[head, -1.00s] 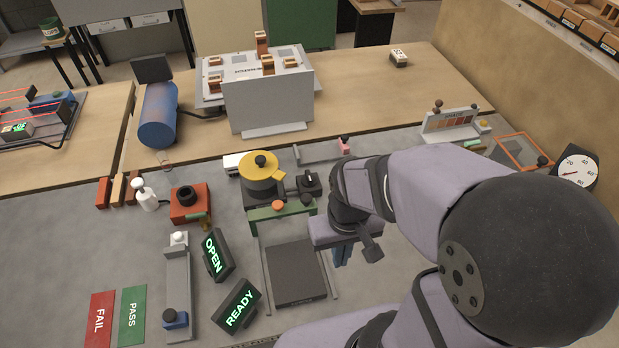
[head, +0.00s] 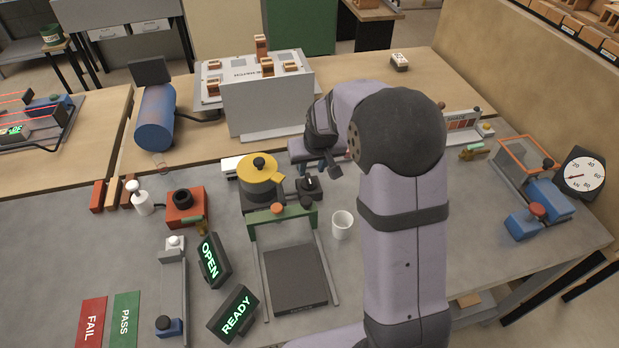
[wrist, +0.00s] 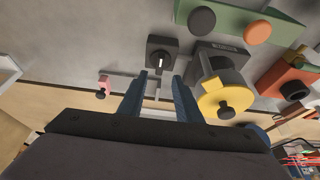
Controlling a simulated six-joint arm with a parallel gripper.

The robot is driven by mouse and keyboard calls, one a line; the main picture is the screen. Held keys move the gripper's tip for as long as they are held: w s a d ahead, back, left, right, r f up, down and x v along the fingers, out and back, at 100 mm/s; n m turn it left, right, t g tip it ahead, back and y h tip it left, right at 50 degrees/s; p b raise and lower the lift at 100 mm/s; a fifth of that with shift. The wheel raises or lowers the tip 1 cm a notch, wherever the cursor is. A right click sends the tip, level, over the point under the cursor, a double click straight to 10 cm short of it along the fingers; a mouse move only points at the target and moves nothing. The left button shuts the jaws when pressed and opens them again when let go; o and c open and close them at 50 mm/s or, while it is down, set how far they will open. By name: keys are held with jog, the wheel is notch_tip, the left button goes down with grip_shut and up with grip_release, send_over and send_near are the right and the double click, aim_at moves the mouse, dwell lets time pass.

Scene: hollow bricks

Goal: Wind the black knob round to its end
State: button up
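The black knob (head: 310,182) sits on a small dark box, right of the yellow-lidded pot. It has a white pointer mark. In the wrist view the knob (wrist: 161,62) lies just beyond the fingertips, in line with the gap between them, its white mark pointing roughly along the picture's vertical. My gripper (wrist: 161,75) is open and empty, with two blue fingers apart. In the head view my gripper (head: 319,170) is behind and above the knob's box. The fingers do not appear to touch the knob; the exact height is hard to tell.
The yellow pot (head: 262,183) stands close to the left of the knob box. A green stand (head: 280,215) with orange and dark buttons is in front. A white cup (head: 342,224) stands front right. A pink-topped thing (wrist: 103,85) is left in the wrist view.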

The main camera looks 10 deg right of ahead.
aim_at(309, 178)
jog(key=shift+p+x, duration=1.3)
jog(key=shift+x, duration=2.35)
grip_shut()
